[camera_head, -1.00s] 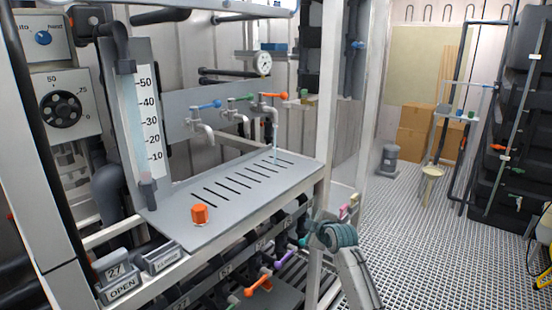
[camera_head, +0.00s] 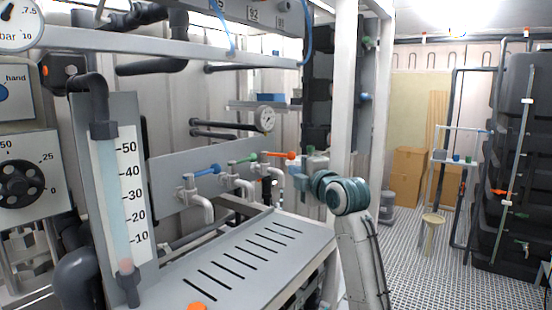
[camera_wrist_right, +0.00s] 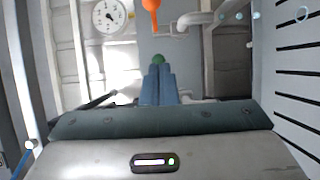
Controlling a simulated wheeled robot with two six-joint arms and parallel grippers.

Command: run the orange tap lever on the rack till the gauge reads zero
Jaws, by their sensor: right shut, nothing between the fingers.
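The orange tap lever (camera_head: 278,155) sits on the rightmost of three taps on the grey rack panel, and its tip also shows at the top of the right wrist view (camera_wrist_right: 151,6). My right gripper (camera_head: 297,176) is shut and empty, just below and right of this lever in the head view. Its blue fingers (camera_wrist_right: 158,75) are together in the wrist view, apart from the lever.
Blue (camera_head: 207,170) and green (camera_head: 244,159) levers stand left of the orange one. A slotted grey tray (camera_head: 215,265) lies below the taps. A level tube (camera_head: 117,200) with a scale stands left. A white post (camera_head: 347,90) rises close to my right arm.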

